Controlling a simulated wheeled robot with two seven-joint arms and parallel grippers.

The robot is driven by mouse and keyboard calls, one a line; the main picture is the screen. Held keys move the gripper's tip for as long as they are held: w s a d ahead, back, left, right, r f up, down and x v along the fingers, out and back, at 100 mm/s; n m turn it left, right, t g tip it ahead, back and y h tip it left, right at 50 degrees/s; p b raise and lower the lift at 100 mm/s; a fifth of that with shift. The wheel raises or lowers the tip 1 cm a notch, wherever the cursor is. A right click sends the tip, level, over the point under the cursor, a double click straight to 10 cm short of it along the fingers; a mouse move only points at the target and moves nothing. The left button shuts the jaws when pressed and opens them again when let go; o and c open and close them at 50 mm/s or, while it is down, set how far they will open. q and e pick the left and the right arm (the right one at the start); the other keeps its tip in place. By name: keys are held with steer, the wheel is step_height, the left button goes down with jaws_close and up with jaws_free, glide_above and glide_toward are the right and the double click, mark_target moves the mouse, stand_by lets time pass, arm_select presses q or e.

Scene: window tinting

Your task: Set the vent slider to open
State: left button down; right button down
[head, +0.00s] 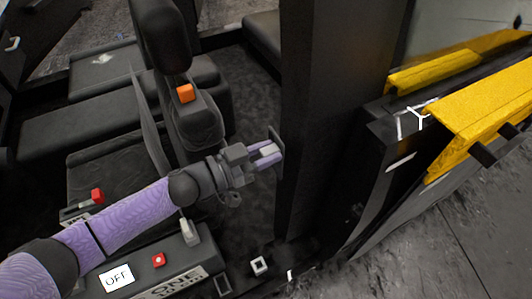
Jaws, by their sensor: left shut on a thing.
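My left gripper (268,153) reaches in from the lower left on its purple arm. Its fingers are shut on a small pale grey knob (269,150) in front of a thin dark plate (277,141) beside the dark upright pillar. The knob looks like the vent slider, but no vent label is readable there, and I cannot tell its slide position. The fingers partly hide the knob and plate. My right gripper is not in view.
A dark pillar (322,120) stands just right of the gripper. A console below has a grey lever (188,232), a red button (158,260) and an OFF label (116,278).

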arm_select(q)
steer(key=shift+w+r, duration=0.1)
steer(key=shift+r, duration=0.2)
steer(key=shift+c, duration=2)
jaws_free()
steer(key=shift+f, duration=0.1)
steer(key=p+v, duration=0.1)
steer(key=v, duration=0.9)
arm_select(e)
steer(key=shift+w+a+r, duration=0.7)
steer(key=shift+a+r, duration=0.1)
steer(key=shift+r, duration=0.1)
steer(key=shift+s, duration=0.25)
